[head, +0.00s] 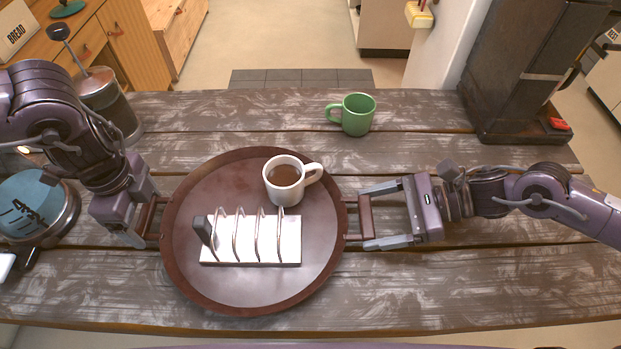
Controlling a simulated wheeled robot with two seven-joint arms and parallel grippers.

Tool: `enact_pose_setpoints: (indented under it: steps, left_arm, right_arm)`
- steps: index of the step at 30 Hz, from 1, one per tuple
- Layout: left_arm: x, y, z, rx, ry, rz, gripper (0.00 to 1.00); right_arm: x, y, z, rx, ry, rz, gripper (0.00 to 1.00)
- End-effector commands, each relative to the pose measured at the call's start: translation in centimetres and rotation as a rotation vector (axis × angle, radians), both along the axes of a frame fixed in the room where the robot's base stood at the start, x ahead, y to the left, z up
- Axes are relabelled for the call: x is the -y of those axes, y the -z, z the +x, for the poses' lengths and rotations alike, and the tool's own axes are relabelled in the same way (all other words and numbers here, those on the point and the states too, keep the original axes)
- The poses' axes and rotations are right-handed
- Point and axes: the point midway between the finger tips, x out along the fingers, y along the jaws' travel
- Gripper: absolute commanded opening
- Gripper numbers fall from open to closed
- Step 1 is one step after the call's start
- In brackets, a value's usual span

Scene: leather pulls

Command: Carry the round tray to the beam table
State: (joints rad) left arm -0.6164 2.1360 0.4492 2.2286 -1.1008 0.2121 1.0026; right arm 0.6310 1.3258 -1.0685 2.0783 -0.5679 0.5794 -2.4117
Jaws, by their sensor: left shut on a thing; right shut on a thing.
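The round tray (225,287) is dark reddish brown with a raised rim and a handle on each side. It is at or over the plank-topped table (420,290); I cannot tell whether it touches the wood. A white mug (284,196) of brown drink and a metal toast rack (250,252) stand on it. My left gripper (145,222) is shut on the tray's left handle. My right gripper (368,217) is shut on the tray's right handle. I cannot tell which table is the beam table.
A green mug (358,115) stands behind the tray. A dark tall machine (515,70) is at the back right. A French press (108,105) and a round blue-topped item (32,208) are at the left near my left arm. The planks in front of the tray are clear.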

Motion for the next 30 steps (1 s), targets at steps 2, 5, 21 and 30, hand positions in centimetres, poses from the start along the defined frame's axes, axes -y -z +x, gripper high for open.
enact_pose_setpoints:
  steps: [2,5,21,30]
  left_arm:
    - [-0.1,0.8,0.0,0.001,-0.001,0.002,0.44]
    - [-0.1,1.0,0.0,0.0,-0.001,0.002,0.84]
    - [0.0,-1.0,0.1,0.005,0.0,0.001,1.0]
    - [0.0,-7.3,0.1,0.007,0.0,0.002,1.0]
  right_arm:
    - [0.0,0.7,0.1,0.002,0.0,0.001,0.44]
    - [0.1,1.0,0.0,0.0,0.001,-0.001,0.84]
    - [0.0,0.8,0.0,0.0,0.0,0.0,1.0]
    - [0.0,0.8,0.0,0.0,0.0,0.0,1.0]
